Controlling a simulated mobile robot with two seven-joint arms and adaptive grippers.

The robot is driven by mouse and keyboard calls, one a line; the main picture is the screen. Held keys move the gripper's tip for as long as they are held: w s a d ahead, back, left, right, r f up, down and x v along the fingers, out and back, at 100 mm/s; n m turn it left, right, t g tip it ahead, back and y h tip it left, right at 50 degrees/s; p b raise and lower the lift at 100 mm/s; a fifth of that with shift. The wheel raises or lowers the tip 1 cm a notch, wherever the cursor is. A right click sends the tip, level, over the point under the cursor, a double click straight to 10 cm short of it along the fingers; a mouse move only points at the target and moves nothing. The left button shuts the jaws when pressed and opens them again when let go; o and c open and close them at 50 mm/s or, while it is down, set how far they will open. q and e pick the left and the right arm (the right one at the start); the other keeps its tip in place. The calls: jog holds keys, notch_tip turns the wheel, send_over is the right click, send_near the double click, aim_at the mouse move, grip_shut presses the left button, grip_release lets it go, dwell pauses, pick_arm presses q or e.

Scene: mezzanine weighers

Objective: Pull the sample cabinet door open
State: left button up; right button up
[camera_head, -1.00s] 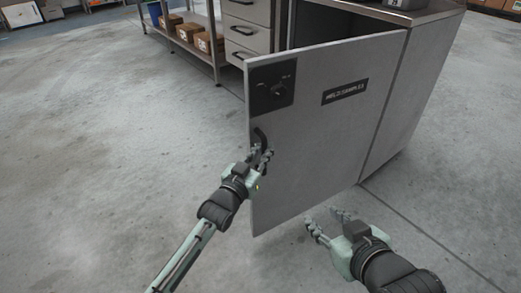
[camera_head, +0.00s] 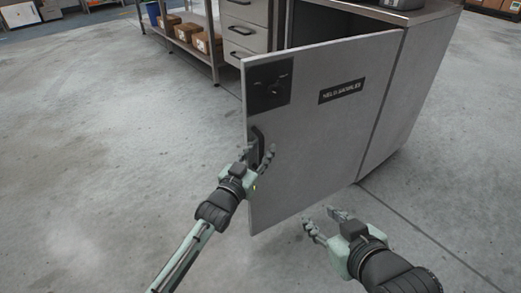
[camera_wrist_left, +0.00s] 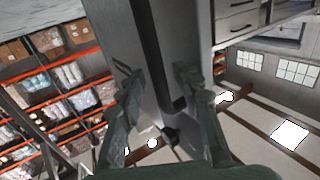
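The grey sample cabinet door (camera_head: 325,150) stands swung out from the cabinet (camera_head: 410,90), with a dark gap showing behind its top edge. Its black bar handle (camera_head: 257,148) is near the free left edge. My left gripper (camera_head: 258,155) is at the handle with its fingers spread, one on either side of it. In the left wrist view the handle (camera_wrist_left: 160,60) runs between the two parted fingers (camera_wrist_left: 160,90), and neither clearly grips it. My right gripper (camera_head: 326,220) is open and empty, low in front of the door's bottom right.
A drawer unit (camera_head: 247,38) and a metal shelf with cardboard boxes (camera_head: 190,31) stand behind the door. A grey container (camera_head: 402,3) sits on the cabinet top. The concrete floor left of the door is clear.

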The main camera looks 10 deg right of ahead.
pick_arm(q)
jog(key=shift+s+d, duration=0.1)
jog(key=shift+s, duration=0.25)
jog(key=v, duration=1.1)
jog(key=shift+a, duration=0.25)
jog(key=shift+s+a, duration=0.1)
jog(key=shift+s, duration=0.05)
jog(key=s+a+f+n+g+y+p, duration=0.25)
jog(key=s+a+f+g+y, duration=0.2)
jog(key=s+a+f, duration=0.4)
jog(key=s+a+f+n+g+y+p, duration=0.1)
jog(key=s+a+f+g+y+p, duration=0.35)
jog(key=a, duration=0.75)
jog(key=s+a+f+n+g+y, duration=0.1)
jog(key=s+a+f+g+y, duration=0.1)
jog(key=s+a, duration=0.5)
jog(key=s+g, duration=0.1)
jog(key=s, duration=0.3)
pick_arm(e)
jog(key=s+d+f+g+h, duration=0.1)
jog(key=s+d+f+g, duration=0.3)
jog(key=f, duration=0.4)
jog(key=s+d+f+m+g+h, duration=0.1)
jog(key=s+d+f+g, duration=0.3)
jog(key=f, duration=0.4)
jog(key=shift+s+d+f+h, duration=0.35)
jog(key=shift+s+d+h, duration=0.15)
jog(key=shift+s+d, duration=0.5)
